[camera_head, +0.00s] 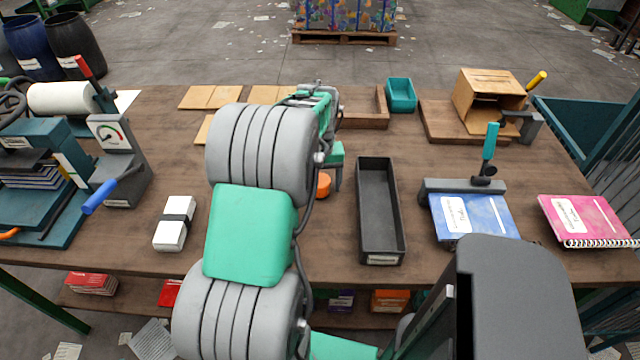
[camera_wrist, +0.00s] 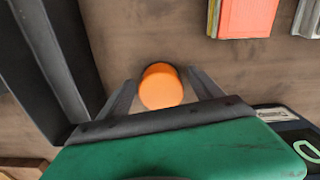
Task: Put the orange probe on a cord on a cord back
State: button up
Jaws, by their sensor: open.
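An orange rounded thing (camera_wrist: 161,87) stands on the wooden bench, between the two fingers of my gripper (camera_wrist: 162,94) in the wrist view. The fingers are apart, with a gap on each side of it. In the head view the orange thing (camera_head: 323,186) is partly hidden behind my arm, and my gripper (camera_head: 336,168) is just above and beside it. No cord shows on it, so I cannot tell if it is the probe. Another small orange piece (camera_head: 9,234) lies at the far left, by the teal machine (camera_head: 35,215).
A long dark tray (camera_head: 380,252) is close on the right; it shows at left in the wrist view (camera_wrist: 45,50). A dark device with a green mark (camera_wrist: 292,135) is at lower right there. A white box (camera_head: 174,232) lies left of my arm. Blue (camera_head: 475,220) and pink notebooks (camera_head: 590,222) lie right.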

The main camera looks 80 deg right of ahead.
aim_at(320, 182)
notch_tip(320, 182, up, 12)
jog(key=w+a+r+n, duration=0.2)
jog(key=w+a+n, duration=0.4)
jog(key=w+a, duration=1.4)
jog(key=w+a+f+n+t, duration=0.1)
jog(key=a+n, duration=0.3)
jog(key=a, duration=0.9)
jog(key=w+a+f+n+t, duration=0.2)
jog(key=a+f+n, duration=0.1)
jog(key=a, duration=1.1)
jog(key=shift+w+a+f+n, duration=0.15)
jog(key=shift+w+f+n, duration=0.2)
jog(key=shift+f+n, duration=0.05)
jog(key=shift+c, duration=0.4)
